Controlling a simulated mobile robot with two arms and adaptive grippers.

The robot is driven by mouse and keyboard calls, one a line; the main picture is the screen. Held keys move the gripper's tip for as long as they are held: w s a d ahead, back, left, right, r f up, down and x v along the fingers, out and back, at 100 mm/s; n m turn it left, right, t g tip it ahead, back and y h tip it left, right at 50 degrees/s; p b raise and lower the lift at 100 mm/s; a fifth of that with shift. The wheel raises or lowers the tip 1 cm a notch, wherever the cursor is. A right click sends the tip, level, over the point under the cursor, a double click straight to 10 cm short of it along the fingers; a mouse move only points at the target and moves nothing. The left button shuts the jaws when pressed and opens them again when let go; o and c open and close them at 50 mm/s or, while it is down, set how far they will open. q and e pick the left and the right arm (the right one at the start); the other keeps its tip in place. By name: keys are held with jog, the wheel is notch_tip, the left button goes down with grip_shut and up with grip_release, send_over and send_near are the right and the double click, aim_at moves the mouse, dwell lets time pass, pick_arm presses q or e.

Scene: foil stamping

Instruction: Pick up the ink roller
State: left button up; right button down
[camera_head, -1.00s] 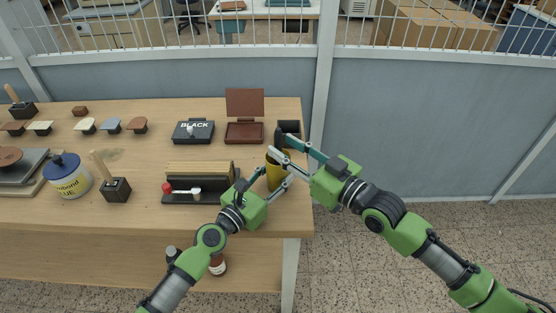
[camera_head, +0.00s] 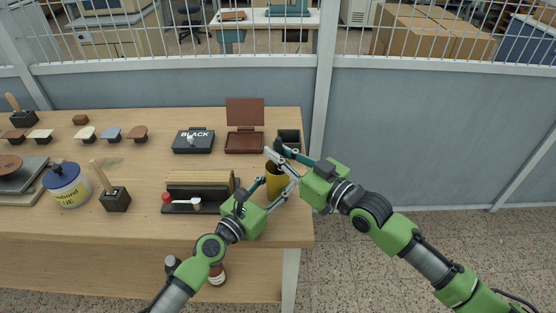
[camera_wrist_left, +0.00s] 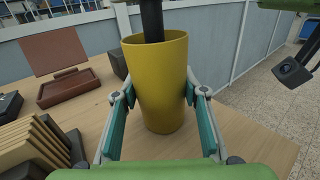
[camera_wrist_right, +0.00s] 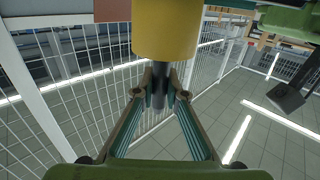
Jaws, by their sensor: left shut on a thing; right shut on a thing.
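A yellow cup (camera_head: 275,183) stands near the table's right end. A dark upright rod (camera_wrist_left: 152,20), apparently the ink roller's handle, rises out of the cup in the left wrist view. My left gripper (camera_wrist_left: 160,92) is shut around the cup's sides. My right gripper (camera_head: 283,152) is above the cup's mouth, shut on the dark handle (camera_wrist_right: 159,85) in the right wrist view. The cup also shows there (camera_wrist_right: 166,30). The roller's other end is hidden inside the cup.
A dark square container (camera_head: 290,137) stands just behind the cup. A rack (camera_head: 215,207) with a red-and-white tool lies to the left. The table's right edge is close.

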notch_tip(320, 180, up, 18)
dwell(0.3)
pick_arm(q)
jog(key=o, duration=1.2)
jog(key=shift+c, duration=0.2)
